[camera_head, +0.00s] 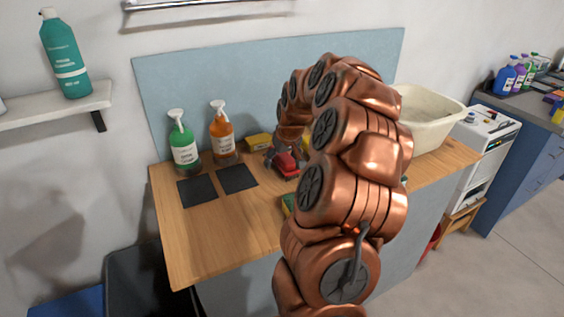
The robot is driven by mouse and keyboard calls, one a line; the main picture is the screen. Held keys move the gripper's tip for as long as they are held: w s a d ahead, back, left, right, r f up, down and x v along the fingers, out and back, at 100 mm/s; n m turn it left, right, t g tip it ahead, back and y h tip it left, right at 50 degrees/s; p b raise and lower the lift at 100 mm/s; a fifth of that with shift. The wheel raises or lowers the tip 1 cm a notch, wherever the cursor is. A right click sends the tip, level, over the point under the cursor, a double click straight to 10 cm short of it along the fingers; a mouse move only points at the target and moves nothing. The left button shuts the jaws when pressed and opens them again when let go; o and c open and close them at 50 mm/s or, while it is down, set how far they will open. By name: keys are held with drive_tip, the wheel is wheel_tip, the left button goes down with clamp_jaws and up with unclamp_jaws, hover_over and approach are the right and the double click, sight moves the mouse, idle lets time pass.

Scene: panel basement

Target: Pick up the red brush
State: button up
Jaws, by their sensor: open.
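The red brush (288,164) lies on the wooden tabletop (235,213), near the back and just left of my arm. My gripper (284,160) reaches down at the brush from above and behind. Its dark fingers are by the brush, one showing on the left side. The fingers are small in this view, and I cannot tell whether they touch the brush. My copper-coloured arm hides the table to the right of the brush.
A yellow box (259,142) is behind the brush. A green-and-yellow sponge (289,204) lies in front. A cream basin (431,112) stands at right.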

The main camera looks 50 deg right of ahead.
drive_tip(key=shift+f+b, duration=0.25)
drive_tip(key=shift+b, duration=0.1)
idle(0.5)
drive_tip(key=c, duration=1.5)
drive_tip(key=shift+r, duration=0.1)
drive_tip(key=shift+r+p, duration=0.35)
drive_tip(key=shift+p, duration=0.15)
wheel_tip(320, 180, up, 10)
drive_tip(key=shift+f+b, duration=0.15)
drive_tip(key=shift+b, duration=0.85)
